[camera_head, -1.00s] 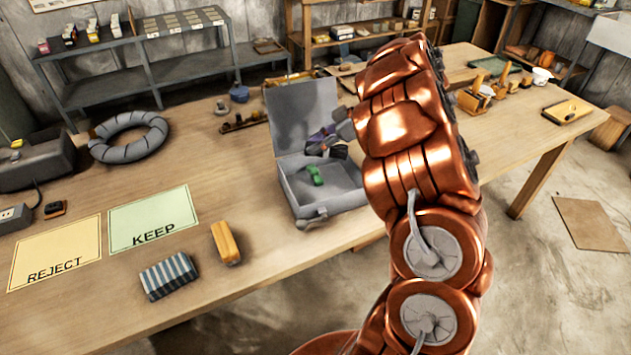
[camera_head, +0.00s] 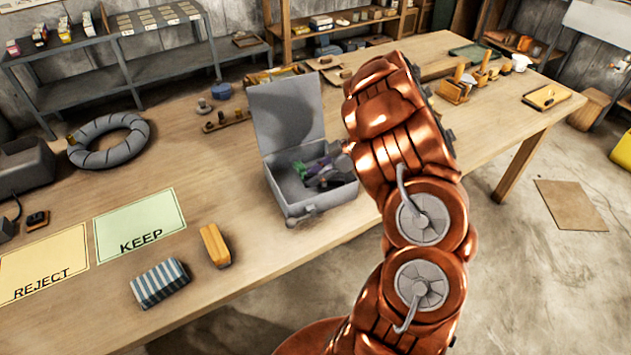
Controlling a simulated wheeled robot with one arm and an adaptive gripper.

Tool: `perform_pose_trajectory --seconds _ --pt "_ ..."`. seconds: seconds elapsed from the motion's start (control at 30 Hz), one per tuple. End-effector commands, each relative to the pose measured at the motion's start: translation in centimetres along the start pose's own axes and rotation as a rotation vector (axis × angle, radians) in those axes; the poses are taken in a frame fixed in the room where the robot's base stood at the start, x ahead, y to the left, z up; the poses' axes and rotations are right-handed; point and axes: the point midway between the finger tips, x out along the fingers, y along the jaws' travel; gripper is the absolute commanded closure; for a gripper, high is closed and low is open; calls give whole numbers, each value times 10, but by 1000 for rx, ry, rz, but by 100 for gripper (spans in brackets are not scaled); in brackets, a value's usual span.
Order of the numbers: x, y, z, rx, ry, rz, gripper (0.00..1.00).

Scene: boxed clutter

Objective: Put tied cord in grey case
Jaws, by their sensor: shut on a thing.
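The grey case (camera_head: 322,205) stands open on the workbench, its lid raised at the back. A small green item (camera_head: 300,168) lies inside it, at the left. My gripper (camera_head: 322,178) is down inside the case, right of the green item, partly hidden by my copper arm. It is shut on a small purple thing, which I take to be the tied cord (camera_head: 317,164). The cord is within the case walls; I cannot tell whether it touches the floor of the case. Its knot is too small to make out.
Left of the case lie a yellow block (camera_head: 215,245), a striped block (camera_head: 160,284), the green KEEP sheet (camera_head: 140,222) and the yellow REJECT sheet (camera_head: 45,265). A grey ring (camera_head: 108,140) lies farther back.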

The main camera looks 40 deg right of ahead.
Motion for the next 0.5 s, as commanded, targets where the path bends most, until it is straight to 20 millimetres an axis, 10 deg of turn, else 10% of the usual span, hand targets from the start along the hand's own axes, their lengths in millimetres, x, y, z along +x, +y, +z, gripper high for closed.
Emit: perform_pose_trajectory --seconds 0.5 --pt "20 0 22 1 0 0 100"
